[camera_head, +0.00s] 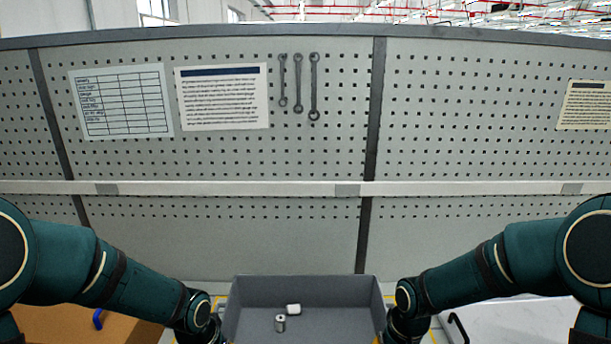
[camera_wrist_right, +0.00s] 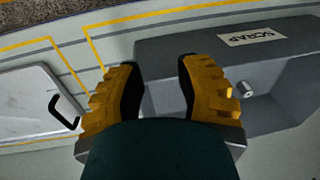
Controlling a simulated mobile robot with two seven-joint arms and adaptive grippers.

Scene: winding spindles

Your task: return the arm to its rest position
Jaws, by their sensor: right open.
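My right arm (camera_head: 480,270) comes in from the right in the head view, its wrist beside the right wall of the grey bin. My right gripper (camera_wrist_right: 157,72) shows in the right wrist view with its two yellow fingers spread and nothing between them. Its right finger overlaps the view of the bin wall. My left arm (camera_head: 110,270) comes in from the left, with its wrist by the bin's left wall. The left gripper is below the picture's edge.
The grey bin (camera_head: 305,282), labelled SCRAP (camera_wrist_right: 252,37), holds two small cylindrical pieces, one lying (camera_head: 293,309) and one upright (camera_head: 280,323). A white-topped case (camera_head: 510,318) with a black handle is at right, a brown box (camera_head: 60,325) at left. A pegboard wall (camera_head: 250,240) stands behind.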

